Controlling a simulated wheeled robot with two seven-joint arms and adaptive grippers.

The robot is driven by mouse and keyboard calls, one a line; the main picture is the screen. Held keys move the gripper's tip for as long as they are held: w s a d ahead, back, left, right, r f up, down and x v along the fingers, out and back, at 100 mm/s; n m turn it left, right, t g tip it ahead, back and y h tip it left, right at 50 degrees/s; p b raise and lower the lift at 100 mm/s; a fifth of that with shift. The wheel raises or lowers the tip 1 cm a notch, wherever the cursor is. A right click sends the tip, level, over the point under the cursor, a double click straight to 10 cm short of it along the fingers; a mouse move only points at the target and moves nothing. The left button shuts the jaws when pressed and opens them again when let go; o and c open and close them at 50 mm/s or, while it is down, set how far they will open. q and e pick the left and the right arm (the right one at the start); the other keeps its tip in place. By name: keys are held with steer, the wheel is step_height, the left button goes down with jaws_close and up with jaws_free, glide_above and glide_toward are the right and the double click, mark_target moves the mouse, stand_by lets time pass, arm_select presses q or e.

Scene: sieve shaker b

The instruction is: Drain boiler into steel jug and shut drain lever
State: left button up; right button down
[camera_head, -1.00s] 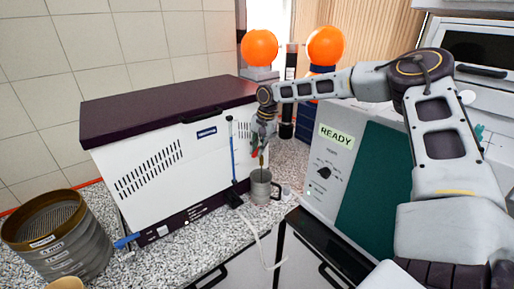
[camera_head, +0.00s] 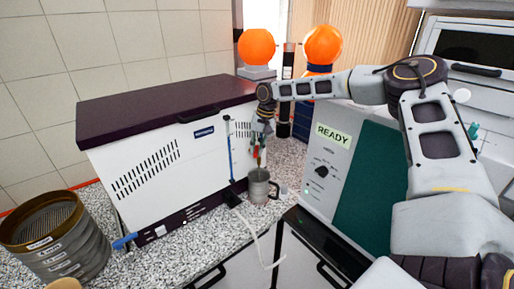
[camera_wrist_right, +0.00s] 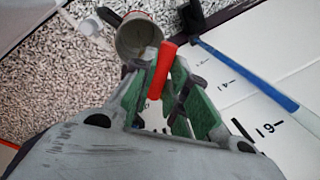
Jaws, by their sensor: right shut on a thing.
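The boiler (camera_head: 165,160) is a white box with a dark lid at the left. The steel jug (camera_head: 259,187) stands upright on the counter by the boiler's right end; its open mouth shows in the right wrist view (camera_wrist_right: 138,38). My right gripper (camera_head: 257,150) is above the jug, beside the boiler. In the right wrist view its green fingers (camera_wrist_right: 158,92) are shut on a red lever (camera_wrist_right: 162,70), whose end stands out between them. The drain outlet is hidden, and I cannot tell whether liquid runs. My left gripper is not in view.
A blue rod with a black base (camera_head: 231,196) stands left of the jug, a pale hose (camera_head: 264,250) trailing over the counter edge. Stacked sieves (camera_head: 55,240) stand at the lower left. A green-fronted machine reading READY (camera_head: 372,185) stands at the right.

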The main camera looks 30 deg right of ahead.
steer(key=c, duration=1.4)
jaws_free()
steer(key=shift+r, duration=0.1)
steer(key=shift+s+d+r, duration=0.25)
steer(key=shift+d+r, duration=0.05)
steer(key=shift+r, duration=1.65)
steer(key=shift+s+d+r, duration=0.25)
steer(key=shift+d+r, duration=0.05)
steer(key=shift+r, duration=1.65)
steer(key=shift+s+d+r, duration=0.25)
steer(key=shift+d+r, duration=0.05)
steer(key=shift+r, duration=1.65)
